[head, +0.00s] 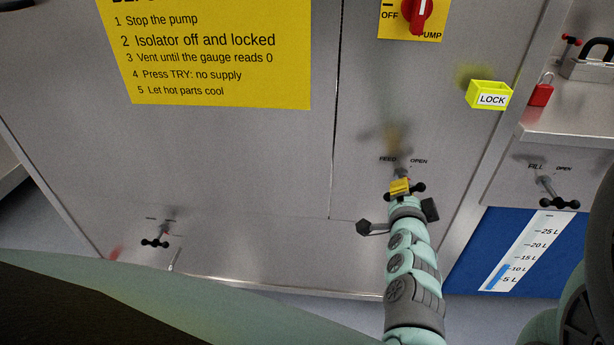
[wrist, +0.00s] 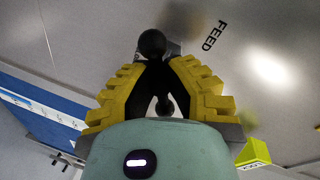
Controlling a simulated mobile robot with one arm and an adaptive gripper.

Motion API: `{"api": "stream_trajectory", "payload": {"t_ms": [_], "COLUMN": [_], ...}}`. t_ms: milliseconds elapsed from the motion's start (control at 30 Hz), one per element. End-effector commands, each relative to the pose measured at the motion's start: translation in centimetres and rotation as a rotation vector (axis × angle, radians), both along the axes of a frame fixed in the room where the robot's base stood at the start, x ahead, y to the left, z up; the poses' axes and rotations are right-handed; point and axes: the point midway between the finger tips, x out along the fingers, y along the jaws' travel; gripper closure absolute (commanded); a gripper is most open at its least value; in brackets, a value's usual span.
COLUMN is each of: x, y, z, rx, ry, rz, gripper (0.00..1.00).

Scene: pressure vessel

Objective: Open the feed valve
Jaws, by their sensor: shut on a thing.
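The feed valve sits low on the steel cabinet, under the labels FEED and OPEN. One black ball end of the feed valve handle (head: 419,188) shows just right of my gripper (head: 400,186). The rest of the handle is mostly hidden by the gripper. In the wrist view, the yellow-padded fingers of my gripper (wrist: 160,85) are closed in around the handle, with one black ball of the feed valve handle (wrist: 152,42) beyond the fingertips and another between the fingers. The handle's exact angle is hard to tell.
A FILL valve (head: 551,190) is at the right, above a blue level scale (head: 512,262). A red pump switch (head: 418,12), a yellow LOCK box (head: 490,95) and a red padlock (head: 541,91) are higher up. Another valve (head: 160,235) is at lower left.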

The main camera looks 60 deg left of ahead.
Motion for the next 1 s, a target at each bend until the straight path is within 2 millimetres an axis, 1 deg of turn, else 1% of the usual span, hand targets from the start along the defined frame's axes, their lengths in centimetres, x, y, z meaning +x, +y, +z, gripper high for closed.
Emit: {"api": "stream_trajectory", "payload": {"t_ms": [367,700,1000], "x": [-0.23,-0.02,0.05], "y": [0.11,0.05,-0.02], "z": [-0.10,-0.01,-0.09], "rx": [-0.238,-0.443,-0.589], "ry": [-0.267,-0.512,-0.686], "rz": [0.008,0.003,0.001], "gripper": [1.00,1.00,1.00]}}
